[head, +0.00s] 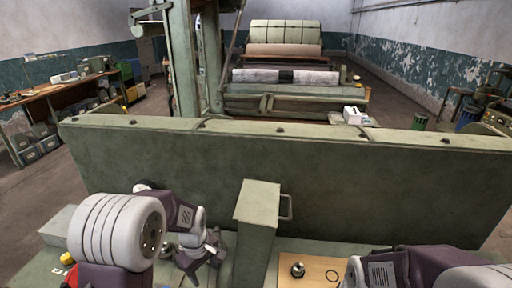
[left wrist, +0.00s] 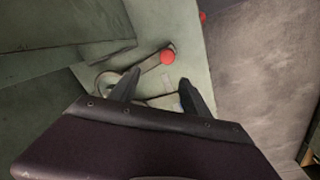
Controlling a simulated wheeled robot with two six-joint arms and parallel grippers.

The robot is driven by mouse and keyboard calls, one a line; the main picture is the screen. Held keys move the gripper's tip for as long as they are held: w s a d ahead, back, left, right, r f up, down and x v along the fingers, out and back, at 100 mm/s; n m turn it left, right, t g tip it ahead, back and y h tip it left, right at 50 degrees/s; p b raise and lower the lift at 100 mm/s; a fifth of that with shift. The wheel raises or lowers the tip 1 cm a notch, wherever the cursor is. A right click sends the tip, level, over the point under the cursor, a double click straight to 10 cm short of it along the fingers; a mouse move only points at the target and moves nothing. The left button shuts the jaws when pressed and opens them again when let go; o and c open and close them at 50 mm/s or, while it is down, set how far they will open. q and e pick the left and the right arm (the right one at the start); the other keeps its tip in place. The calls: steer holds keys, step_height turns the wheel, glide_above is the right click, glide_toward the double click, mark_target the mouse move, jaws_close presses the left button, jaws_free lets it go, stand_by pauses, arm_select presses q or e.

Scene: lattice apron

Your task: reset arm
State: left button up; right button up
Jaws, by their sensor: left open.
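My left gripper (head: 203,262) hangs low at the left of the head view, above the green machine apron. Its dark fingers (left wrist: 158,92) stand apart in the left wrist view, with nothing held between them. Past the fingertips lies a red ball knob (left wrist: 167,56) by a thin rod or lever on pale green metal; I cannot tell whether a finger touches the rod. My right arm enters at the lower right of the head view. Its wrist is cut by the bottom edge and its gripper is out of sight.
A tall green panel (head: 330,165) spans the front. A green box post with a handle (head: 258,205) rises between my arms. A wooden plate (head: 318,262) holds a metal knob (head: 297,270) and a black ring (head: 332,276). A workbench (head: 60,88) stands far left.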

arm_select(q)
steer(key=s+r+m, duration=0.2)
steer(key=s+m, duration=0.8)
steer(key=s, duration=0.2)
steer(key=shift+s+d, duration=0.25)
steer(key=shift+s, duration=0.15)
arm_select(e)
steer(key=shift+s, duration=0.2)
arm_select(q)
steer(key=shift+w, duration=0.1)
arm_select(e)
steer(key=shift+w, duration=0.1)
